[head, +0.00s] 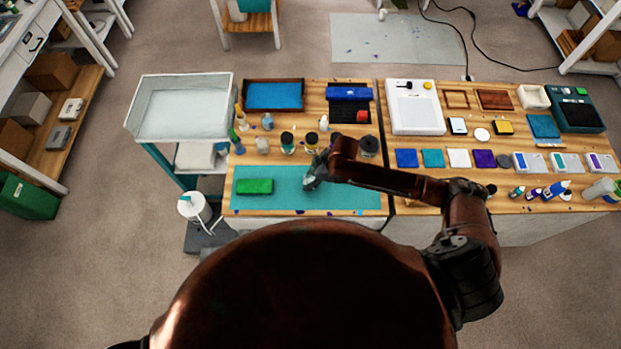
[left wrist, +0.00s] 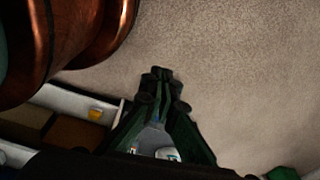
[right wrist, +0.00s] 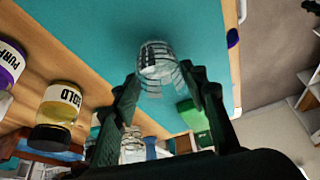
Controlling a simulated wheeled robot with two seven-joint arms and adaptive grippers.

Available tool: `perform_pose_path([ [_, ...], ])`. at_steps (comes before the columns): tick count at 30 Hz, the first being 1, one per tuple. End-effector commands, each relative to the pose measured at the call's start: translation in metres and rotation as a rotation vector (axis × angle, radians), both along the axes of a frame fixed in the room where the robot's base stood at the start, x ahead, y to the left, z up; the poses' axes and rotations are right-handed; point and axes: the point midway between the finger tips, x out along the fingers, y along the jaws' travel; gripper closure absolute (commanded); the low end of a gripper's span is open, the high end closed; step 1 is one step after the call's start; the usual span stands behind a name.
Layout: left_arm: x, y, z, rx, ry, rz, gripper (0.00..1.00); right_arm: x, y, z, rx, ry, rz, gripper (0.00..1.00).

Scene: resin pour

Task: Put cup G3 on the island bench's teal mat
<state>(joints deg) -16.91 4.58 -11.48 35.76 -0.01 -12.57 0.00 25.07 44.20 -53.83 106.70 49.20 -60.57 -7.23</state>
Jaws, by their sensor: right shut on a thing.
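The teal mat (head: 340,198) lies on the left, wooden part of the bench in the head view, and it also fills the upper middle of the right wrist view (right wrist: 100,25). My right gripper (head: 312,180) is over this mat. In the right wrist view its fingers (right wrist: 158,80) are shut on a clear cup with marked lines (right wrist: 157,60). I cannot read a G3 label on it, nor tell whether it touches the mat. My left gripper (left wrist: 161,80) appears only in the left wrist view, over the floor, with its fingertips together and nothing between them.
A green block (head: 254,186) lies on the mat's left part. Several jars stand behind the mat, including a gold-labelled one (right wrist: 58,103). A blue-lined tray (head: 273,95) sits farther back. Coloured squares and bottles cover the right bench. The mat's right part is clear.

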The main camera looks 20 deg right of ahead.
Motion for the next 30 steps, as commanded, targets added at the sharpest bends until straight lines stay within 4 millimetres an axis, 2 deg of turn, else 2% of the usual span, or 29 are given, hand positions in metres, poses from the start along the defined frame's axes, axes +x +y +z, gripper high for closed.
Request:
perform_pose_path([
  [6,-0.0115,0.0006,0.0005,0.001,0.015,0.002,1.00,0.0005,0.0000,-0.0052,-0.001,-0.002,0.001,0.75],
  [12,-0.0111,0.0005,0.0000,0.001,0.015,0.002,1.00,0.0003,0.0000,-0.0076,-0.001,-0.001,0.001,0.75],
  [13,-0.0109,0.0006,0.0000,0.001,0.014,0.002,1.00,0.0005,0.0000,-0.0075,-0.001,-0.001,0.001,0.58],
  [20,-0.0085,0.0005,0.0004,0.000,0.011,0.002,1.00,0.0004,0.0000,-0.0071,-0.001,-0.001,0.001,0.43],
  [30,-0.0058,0.0003,0.0012,0.001,0.007,0.002,1.00,0.0006,-0.0002,-0.0035,0.000,-0.002,0.000,0.42],
])
